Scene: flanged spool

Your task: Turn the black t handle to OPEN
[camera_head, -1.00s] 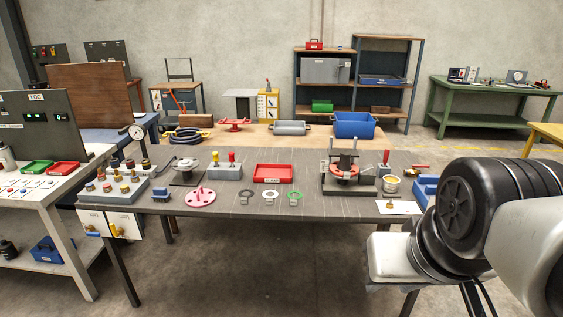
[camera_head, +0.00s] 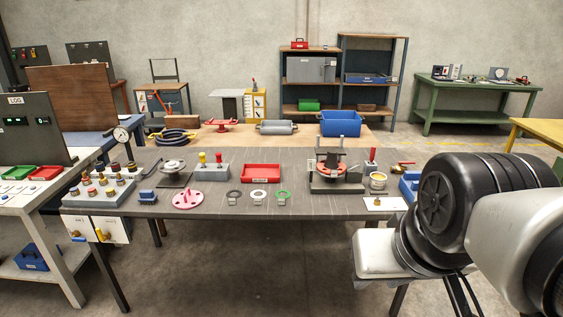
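I cannot make out a black T handle for certain at this size, nor any OPEN mark. Two white panels hang at the front left corner of the dark workbench (camera_head: 270,209). The left panel (camera_head: 70,222) and the right panel (camera_head: 116,224) each carry a small brass-coloured fitting. A fixture with a red flanged part and dark upright pieces (camera_head: 329,168) stands on the bench's right side. My arm fills the lower right, away from these things. My gripper is not in view.
On the bench are a grey block with several knobs (camera_head: 103,194), a pink flanged disc (camera_head: 187,199), a red tray (camera_head: 261,174), three rings on tags and a white can (camera_head: 378,181). A grey side table (camera_head: 30,205) adjoins at left. Floor before the bench is clear.

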